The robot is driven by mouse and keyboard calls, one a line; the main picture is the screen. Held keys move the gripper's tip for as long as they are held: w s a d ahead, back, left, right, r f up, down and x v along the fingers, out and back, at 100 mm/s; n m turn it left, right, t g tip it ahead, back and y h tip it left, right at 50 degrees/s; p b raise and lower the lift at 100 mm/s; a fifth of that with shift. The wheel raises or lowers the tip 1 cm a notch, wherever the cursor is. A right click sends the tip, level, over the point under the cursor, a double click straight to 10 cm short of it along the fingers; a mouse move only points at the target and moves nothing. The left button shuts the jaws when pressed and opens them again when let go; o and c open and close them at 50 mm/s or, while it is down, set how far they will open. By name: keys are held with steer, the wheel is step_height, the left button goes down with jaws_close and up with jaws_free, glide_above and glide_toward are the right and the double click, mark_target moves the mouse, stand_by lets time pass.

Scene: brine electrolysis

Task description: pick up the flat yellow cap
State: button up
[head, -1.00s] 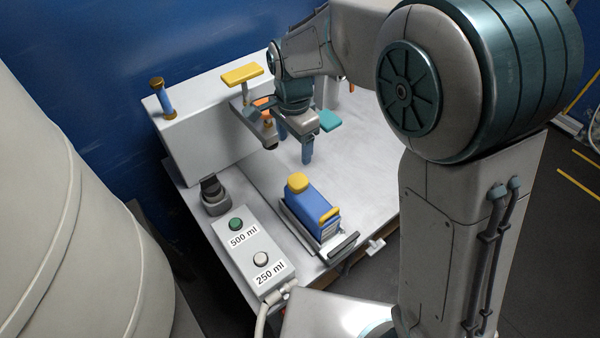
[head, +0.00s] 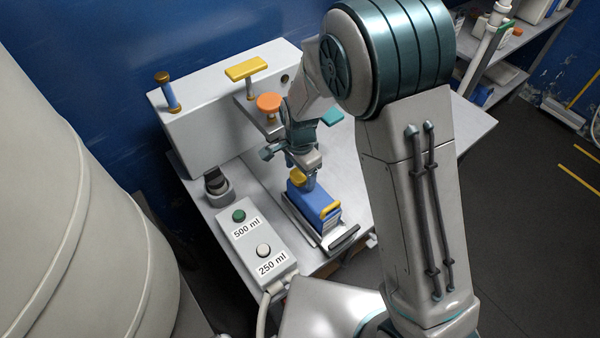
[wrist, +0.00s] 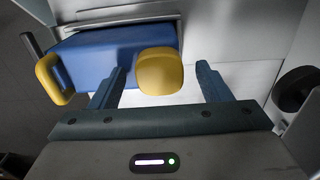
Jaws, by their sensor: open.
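The flat yellow cap (head: 299,178) sits on top of the blue container (head: 308,202), at its end away from the yellow handle. My gripper (head: 300,176) is open and empty, just above the container. In the wrist view my gripper (wrist: 160,85) shows both fingers pointing toward the cap. In the head view my fingers hide part of the cap. I cannot tell how far the fingertips are above it.
The container stands in a metal tray (head: 343,241). A button box (head: 257,245) marked 500 ml and 250 ml is at its left. Behind are an orange knob (head: 269,102), a yellow T-handle (head: 246,69) and a blue post with a yellow top (head: 167,92).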

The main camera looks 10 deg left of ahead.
steer(key=c, duration=1.1)
steer(key=shift+o, duration=0.2)
